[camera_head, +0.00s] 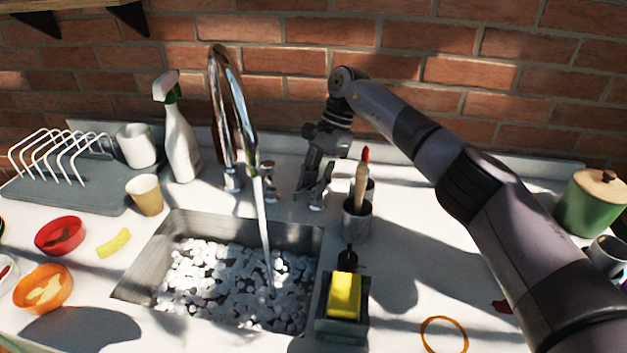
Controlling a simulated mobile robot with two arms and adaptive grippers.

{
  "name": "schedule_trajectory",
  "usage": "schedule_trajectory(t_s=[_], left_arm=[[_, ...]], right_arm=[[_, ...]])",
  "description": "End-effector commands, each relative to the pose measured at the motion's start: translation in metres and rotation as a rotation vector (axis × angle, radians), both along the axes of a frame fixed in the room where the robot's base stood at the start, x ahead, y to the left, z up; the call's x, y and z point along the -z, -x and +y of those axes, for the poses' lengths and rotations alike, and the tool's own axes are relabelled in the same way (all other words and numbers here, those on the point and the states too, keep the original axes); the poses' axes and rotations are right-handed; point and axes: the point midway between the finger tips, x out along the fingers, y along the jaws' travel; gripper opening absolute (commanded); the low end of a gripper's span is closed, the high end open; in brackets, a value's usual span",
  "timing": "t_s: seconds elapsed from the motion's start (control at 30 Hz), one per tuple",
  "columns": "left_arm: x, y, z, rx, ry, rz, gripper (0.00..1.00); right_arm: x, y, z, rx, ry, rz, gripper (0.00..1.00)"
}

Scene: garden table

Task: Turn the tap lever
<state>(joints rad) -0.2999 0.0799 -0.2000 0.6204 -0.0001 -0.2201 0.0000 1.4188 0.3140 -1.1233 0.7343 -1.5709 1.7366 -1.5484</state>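A tall chrome tap (222,120) with a curved neck stands behind the metal sink (140,265). A pale stream (262,225) runs down from its spout into the sink. A small chrome part that looks like the tap lever (268,169) is just right of the tap's base. My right gripper (312,196) points down, right of that part and close to the counter. Its fingers are apart, with nothing clearly between them. I cannot tell whether it touches the lever. My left gripper is not in view.
White lumps (215,278) fill the sink. A grey holder (356,222) with a red-tipped brush stands right of my gripper. A yellow sponge (344,295) sits in front. A spray bottle (180,140) and cups are left of the tap; a brick wall is behind.

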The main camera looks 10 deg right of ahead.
Motion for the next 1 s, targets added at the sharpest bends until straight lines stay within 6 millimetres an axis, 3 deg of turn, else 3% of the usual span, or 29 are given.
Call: schedule_trajectory(t_s=[0.47,0.57,0.93,1.0], left_arm=[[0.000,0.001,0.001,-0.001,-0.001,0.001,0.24],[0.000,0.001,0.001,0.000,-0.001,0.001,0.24],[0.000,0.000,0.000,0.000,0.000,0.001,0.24],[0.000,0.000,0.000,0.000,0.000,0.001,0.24]], right_arm=[[-0.006,-0.003,-0.002,0.004,-0.003,-0.007,0.28],[-0.018,-0.005,-0.006,0.005,-0.003,-0.009,0.28],[-0.090,-0.016,-0.033,0.006,-0.003,-0.007,0.28],[-0.092,-0.017,-0.034,0.004,-0.002,-0.004,0.28]])
